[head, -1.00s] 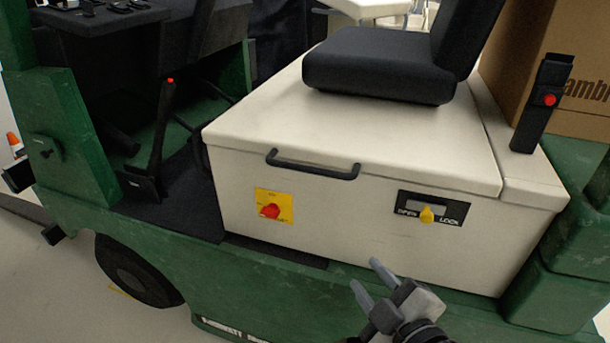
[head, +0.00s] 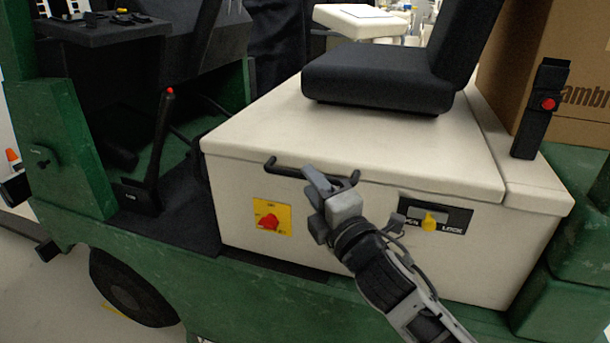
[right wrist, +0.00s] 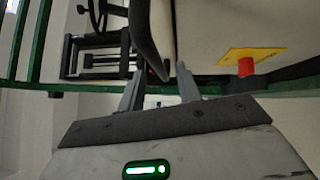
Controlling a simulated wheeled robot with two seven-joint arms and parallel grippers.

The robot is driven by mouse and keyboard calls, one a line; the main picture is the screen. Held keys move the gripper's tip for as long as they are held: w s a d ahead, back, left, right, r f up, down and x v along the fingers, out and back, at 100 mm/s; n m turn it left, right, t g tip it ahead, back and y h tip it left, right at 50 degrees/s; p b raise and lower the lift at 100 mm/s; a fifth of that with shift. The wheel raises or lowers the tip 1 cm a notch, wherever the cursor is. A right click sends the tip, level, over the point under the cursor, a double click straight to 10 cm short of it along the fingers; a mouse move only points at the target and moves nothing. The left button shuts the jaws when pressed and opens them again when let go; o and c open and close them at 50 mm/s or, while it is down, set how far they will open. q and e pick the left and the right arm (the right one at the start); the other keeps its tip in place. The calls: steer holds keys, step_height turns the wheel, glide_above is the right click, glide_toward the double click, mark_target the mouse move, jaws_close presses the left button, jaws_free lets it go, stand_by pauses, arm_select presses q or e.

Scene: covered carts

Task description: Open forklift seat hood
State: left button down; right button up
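The cream seat hood (head: 400,155) of the green forklift is down, with the black seat (head: 375,78) on top. A black bar handle (head: 285,171) runs along its upper front edge. My right gripper (head: 318,180) is at the right part of this handle and hides some of it. In the right wrist view its two fingers (right wrist: 158,92) are apart, with a dark curved bar, apparently the handle (right wrist: 140,35), running toward the gap; contact cannot be told. A yellow knob (head: 429,222) sits on the black OPEN/LOCK plate (head: 460,216), partly covered by my arm. My left gripper is out of view.
A red switch on a yellow plate (head: 271,216) is on the hood's front, left of my gripper; it also shows in the right wrist view (right wrist: 245,66). A black lever (head: 160,145) stands farther left. A cardboard box (head: 575,90) is behind the seat.

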steer(key=shift+x, duration=1.75)
